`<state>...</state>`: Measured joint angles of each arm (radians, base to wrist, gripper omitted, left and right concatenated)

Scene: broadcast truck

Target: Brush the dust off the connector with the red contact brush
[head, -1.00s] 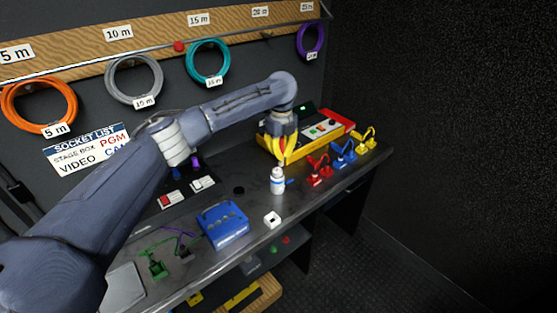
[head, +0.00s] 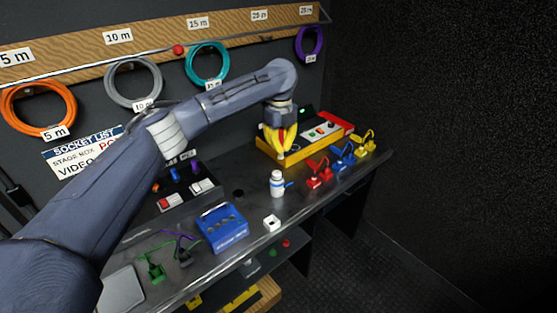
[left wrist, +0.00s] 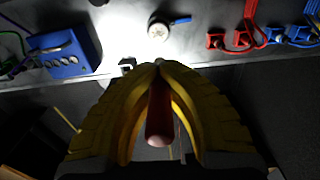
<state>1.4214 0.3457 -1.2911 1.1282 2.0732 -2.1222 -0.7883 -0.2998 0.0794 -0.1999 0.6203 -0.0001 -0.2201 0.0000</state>
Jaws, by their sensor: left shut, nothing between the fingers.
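My left gripper (head: 281,157) hangs over the back of the bench, fingers down, behind the white bottle. In the left wrist view its yellow fingers (left wrist: 158,64) meet at the tips. A red rod with a pale rounded end (left wrist: 160,115) shows between the fingers. I cannot tell if it is the contact brush or if it is gripped. A small white block with a dark opening (head: 271,222), perhaps the connector, sits near the bench's front edge. It also shows just beyond the fingertips in the left wrist view (left wrist: 126,65). Dust cannot be made out. My right gripper is not in view.
A white bottle (head: 277,184) and a blue socket box (head: 222,230) flank the white block. Red (head: 318,175), blue (head: 342,156) and yellow (head: 364,146) cabled pieces line the right side. A yellow-and-red console (head: 290,150) stands at the back.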

